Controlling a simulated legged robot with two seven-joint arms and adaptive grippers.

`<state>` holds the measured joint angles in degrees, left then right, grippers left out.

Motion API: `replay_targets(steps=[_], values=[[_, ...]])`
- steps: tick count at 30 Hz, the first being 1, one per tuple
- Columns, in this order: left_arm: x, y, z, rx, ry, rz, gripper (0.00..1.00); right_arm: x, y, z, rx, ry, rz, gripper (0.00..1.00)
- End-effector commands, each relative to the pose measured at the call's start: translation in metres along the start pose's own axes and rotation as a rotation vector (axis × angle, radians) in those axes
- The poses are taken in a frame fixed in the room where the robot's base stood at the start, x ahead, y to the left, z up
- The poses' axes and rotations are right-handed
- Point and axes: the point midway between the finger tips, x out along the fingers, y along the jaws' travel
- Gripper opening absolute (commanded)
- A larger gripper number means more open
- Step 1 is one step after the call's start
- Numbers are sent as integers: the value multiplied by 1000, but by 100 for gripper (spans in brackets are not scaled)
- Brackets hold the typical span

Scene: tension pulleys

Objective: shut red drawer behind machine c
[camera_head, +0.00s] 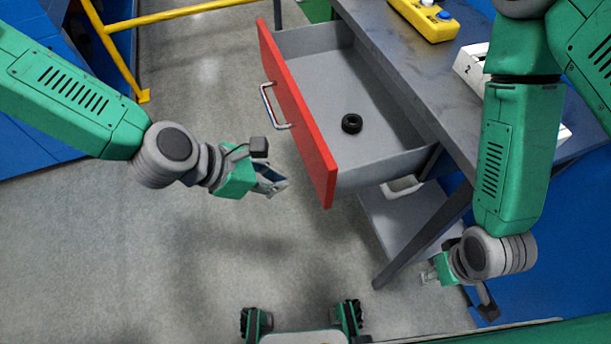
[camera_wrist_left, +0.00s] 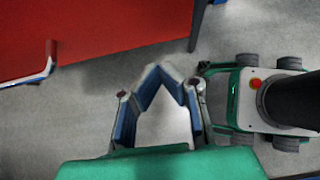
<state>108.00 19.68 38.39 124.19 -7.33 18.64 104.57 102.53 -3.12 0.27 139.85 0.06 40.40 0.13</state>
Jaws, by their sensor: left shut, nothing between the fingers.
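The red drawer (camera_head: 298,112) stands pulled out from under a grey table, its red front facing left, with a metal handle (camera_head: 274,107) on it. A small black ring-shaped part (camera_head: 352,123) lies inside on the drawer floor. My left gripper (camera_head: 277,186) is shut and empty, to the left of the drawer's near end, apart from the red front. In the left wrist view the fingertips (camera_wrist_left: 160,72) meet, with the red front (camera_wrist_left: 95,30) and handle (camera_wrist_left: 40,70) at upper left. My right gripper (camera_head: 428,273) is low at the right, near the table leg; its finger state is unclear. No machine label c is readable.
A grey table (camera_head: 400,55) holds a yellow control box (camera_head: 427,17) and a white box marked 2 (camera_head: 470,68). A table leg (camera_head: 425,238) slants down at the right. A yellow rail (camera_head: 125,60) stands at upper left. The floor left of the drawer is clear.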

Motion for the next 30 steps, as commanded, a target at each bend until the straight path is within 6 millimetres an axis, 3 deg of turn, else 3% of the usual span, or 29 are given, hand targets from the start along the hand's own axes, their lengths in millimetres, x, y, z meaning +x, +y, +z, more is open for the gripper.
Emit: replay_targets(steps=[3, 9, 30], values=[[26, -1, -1, 2, 1, -2, 0, 6, 0, 0, 0, 0, 0, 40], [43, -1, 22, 5, 0, 0, 0, 7, 0, 0, 0, 0, 0, 40], [55, 0, 34, 0, 1, 0, 0, 5, 0, 0, 0, 0, 0, 40]])
